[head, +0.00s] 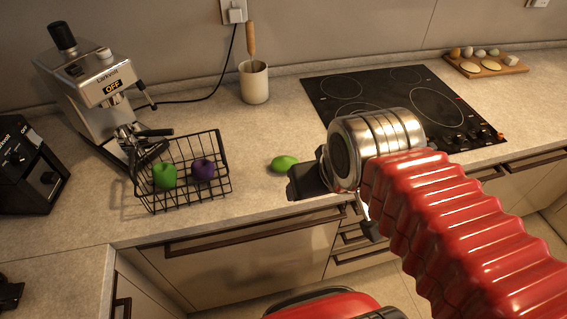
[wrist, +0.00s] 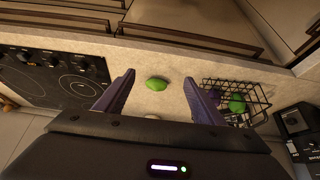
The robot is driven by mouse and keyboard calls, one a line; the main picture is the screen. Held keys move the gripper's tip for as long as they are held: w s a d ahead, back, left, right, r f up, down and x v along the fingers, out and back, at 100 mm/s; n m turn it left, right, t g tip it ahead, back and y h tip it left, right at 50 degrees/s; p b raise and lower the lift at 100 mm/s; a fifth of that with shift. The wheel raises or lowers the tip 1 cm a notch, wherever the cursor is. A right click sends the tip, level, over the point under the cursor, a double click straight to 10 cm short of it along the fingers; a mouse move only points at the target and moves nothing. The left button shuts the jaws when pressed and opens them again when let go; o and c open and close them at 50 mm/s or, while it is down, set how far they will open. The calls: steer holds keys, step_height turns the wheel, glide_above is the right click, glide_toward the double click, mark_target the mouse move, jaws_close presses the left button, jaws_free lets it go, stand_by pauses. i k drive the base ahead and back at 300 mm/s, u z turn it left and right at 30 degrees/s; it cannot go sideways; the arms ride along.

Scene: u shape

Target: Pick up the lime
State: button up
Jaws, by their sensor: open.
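The green lime (head: 284,163) lies on the beige counter between the wire basket and the cooktop. My gripper (head: 303,184) is beside it on the right in the head view, on the side toward the counter's front edge. In the wrist view the lime (wrist: 157,84) shows ahead of and between the two fingers of my gripper (wrist: 163,88). The fingers are spread wide with nothing held. The lime looks apart from both fingers, and it is fully visible in the wrist view.
A black wire basket (head: 221,188) with a green fruit (head: 165,176) and a purple fruit (head: 203,169) stands left of the lime. A white crock (head: 254,88) is behind. The black cooktop (head: 345,88) is to the right. An espresso machine (head: 92,98) stands far left.

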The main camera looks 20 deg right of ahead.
mark_target(281, 164)
steer(key=u, duration=2.6)
steer(key=k, duration=0.55)
steer(key=u, duration=0.55)
